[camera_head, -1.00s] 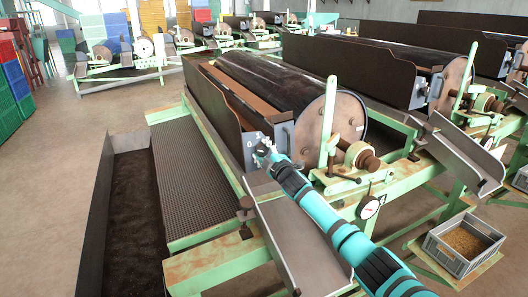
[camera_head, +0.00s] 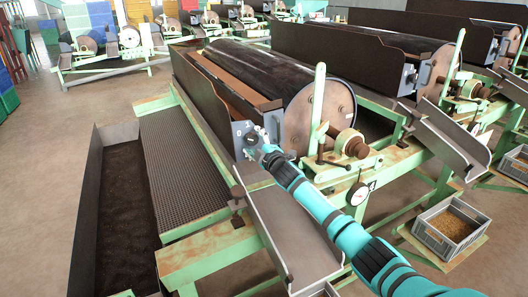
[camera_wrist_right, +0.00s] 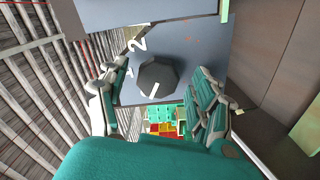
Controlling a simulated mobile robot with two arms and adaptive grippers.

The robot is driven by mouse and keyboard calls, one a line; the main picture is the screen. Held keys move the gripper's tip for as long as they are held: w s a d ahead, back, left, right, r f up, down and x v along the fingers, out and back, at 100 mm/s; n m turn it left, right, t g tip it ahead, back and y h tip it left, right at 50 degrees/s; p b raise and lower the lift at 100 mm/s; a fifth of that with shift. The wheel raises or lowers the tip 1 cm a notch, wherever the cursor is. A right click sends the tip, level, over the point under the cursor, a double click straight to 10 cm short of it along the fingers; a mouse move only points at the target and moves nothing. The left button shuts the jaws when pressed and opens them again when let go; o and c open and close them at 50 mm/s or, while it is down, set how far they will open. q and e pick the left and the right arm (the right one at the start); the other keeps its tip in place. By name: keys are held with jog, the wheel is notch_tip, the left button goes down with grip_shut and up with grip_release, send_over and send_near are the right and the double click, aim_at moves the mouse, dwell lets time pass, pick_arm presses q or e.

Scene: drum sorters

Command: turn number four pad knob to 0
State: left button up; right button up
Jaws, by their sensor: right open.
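The dark faceted knob (camera_wrist_right: 158,78) sits on a blue-grey panel (camera_wrist_right: 190,50) in the right wrist view. A white mark on it points toward the lower left of that picture. White digits 2 and 1 show left of the knob; no 0 is readable there. In the head view the knob (camera_head: 251,141) shows on the panel at the end of the nearest drum machine, with a white 0 left of it. My right gripper (camera_head: 264,148) is just right of the knob. Its open fingers (camera_wrist_right: 168,80) stand either side of the knob in the wrist view, apparently not touching it. My left gripper is not in view.
The big dark drum (camera_head: 285,85) lies behind the panel. A sloping metal chute (camera_head: 290,235) runs below my right arm. A gauge (camera_head: 358,193) and a grey crate (camera_head: 450,232) stand to the right. A long soil-filled trough (camera_head: 120,220) lies at left.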

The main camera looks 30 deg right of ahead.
jog(key=s, duration=1)
jog(key=shift+s+a, duration=0.3)
jog(key=shift+s, duration=0.05)
